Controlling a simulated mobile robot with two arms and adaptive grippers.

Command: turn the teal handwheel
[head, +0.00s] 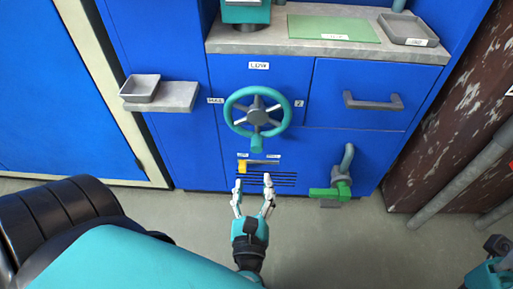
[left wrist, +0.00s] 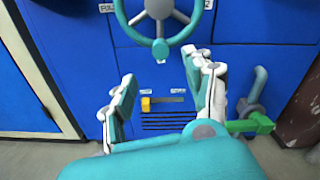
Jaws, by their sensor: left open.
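The teal handwheel (head: 235,96) is on the blue cabinet front, with grey spokes and a teal knob (head: 257,145) at its lowest point. In the left wrist view the wheel (left wrist: 122,20) is at the top, cut off by the edge, with its knob (left wrist: 160,48) hanging below. My left gripper (head: 254,180) is open and empty, below the wheel and apart from it. In the left wrist view its fingers (left wrist: 160,75) are spread, with the knob above and between them. On the right edge of the head view, part of my right arm shows; its fingers cannot be made out.
A yellow lever (head: 243,166) and a vent sit below the wheel. A green-handled valve (head: 325,192) with a grey pipe is at the lower right. A drawer handle (head: 373,101) is right of the wheel. A grey shelf (head: 178,97) with a small tray juts out at left.

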